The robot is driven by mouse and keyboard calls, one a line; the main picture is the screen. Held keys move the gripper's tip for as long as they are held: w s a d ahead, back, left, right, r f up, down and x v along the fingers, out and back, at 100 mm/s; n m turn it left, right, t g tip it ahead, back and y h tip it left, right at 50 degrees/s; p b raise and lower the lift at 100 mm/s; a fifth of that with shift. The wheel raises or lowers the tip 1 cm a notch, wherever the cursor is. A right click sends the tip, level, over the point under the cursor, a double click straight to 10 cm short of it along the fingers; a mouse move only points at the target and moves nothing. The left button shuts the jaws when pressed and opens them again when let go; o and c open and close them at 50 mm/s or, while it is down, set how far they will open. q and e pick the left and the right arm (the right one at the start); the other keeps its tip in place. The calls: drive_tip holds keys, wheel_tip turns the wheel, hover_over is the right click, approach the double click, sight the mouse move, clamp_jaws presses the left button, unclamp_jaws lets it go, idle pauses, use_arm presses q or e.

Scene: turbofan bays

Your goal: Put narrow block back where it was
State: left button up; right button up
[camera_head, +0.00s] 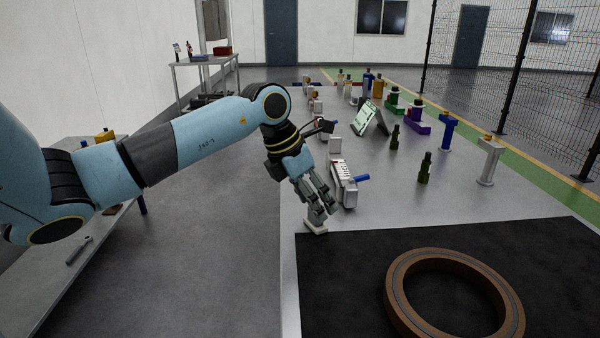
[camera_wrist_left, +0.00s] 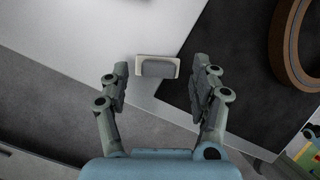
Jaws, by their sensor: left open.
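A narrow grey block on a wider pale base (camera_head: 315,228) stands at the table's left edge, beside the corner of the black mat. It also shows in the left wrist view (camera_wrist_left: 158,68), between and just beyond the fingertips. My left gripper (camera_head: 322,208) is open above it, with its fingers pointing down and hiding its upper part in the head view. In the left wrist view the left gripper (camera_wrist_left: 160,82) has its two fingers spread wide, with nothing between the pads. I cannot tell if a finger touches the block. My right gripper is not in view.
A brown ring (camera_head: 455,300) lies on the black mat (camera_head: 345,270). A white case-like object (camera_head: 343,184) with a blue part stands just behind my left gripper. Dark green bottle-like pieces (camera_head: 425,168) and a grey T-shaped stand (camera_head: 489,160) stand to the right. Bare table (camera_head: 385,200) lies between.

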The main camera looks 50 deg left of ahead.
use_arm(q)
drive_tip(key=v, duration=1)
drive_tip(key=shift+s+a+r, duration=0.1)
drive_tip(key=shift+s, duration=0.05)
